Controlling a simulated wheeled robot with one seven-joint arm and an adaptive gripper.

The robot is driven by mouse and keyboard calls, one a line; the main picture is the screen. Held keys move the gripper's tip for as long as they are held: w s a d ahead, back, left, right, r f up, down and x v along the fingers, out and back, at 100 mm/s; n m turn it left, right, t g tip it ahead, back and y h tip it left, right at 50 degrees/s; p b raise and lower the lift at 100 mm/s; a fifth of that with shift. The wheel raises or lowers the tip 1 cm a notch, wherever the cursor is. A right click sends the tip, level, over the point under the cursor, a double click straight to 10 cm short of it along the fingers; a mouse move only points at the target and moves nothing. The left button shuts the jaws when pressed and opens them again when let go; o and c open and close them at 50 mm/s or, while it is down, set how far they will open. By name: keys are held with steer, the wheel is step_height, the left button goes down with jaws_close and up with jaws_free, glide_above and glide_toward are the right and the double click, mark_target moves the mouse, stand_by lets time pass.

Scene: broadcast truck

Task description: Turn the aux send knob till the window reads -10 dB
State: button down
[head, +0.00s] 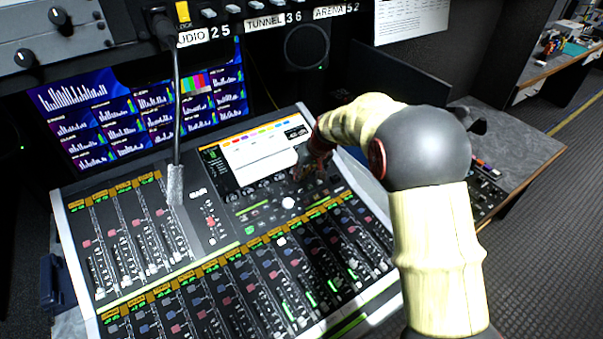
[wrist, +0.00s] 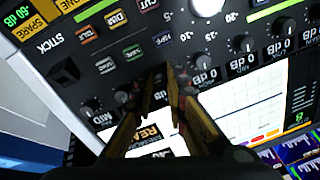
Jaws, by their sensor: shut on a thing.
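In the head view, my gripper (head: 312,170) reaches down onto the mixing console, just below the right part of its bright screen (head: 255,153). Neighbouring knobs (wrist: 240,43) in the row stand free. Their small windows (wrist: 243,63) appear upside down and seem to read 0 dB.
Coloured buttons and a black stick (wrist: 64,72) sit near the fingers. The fader bank (head: 240,290) fills the console's front. A gooseneck (head: 177,120) rises left of the screen. Monitors (head: 140,105) stand behind, and a grey side desk (head: 515,150) lies to the right.

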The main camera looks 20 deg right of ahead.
steer(key=c, duration=1.8)
jaws_free()
steer(key=shift+o, duration=0.2)
steer(key=v, duration=1.2)
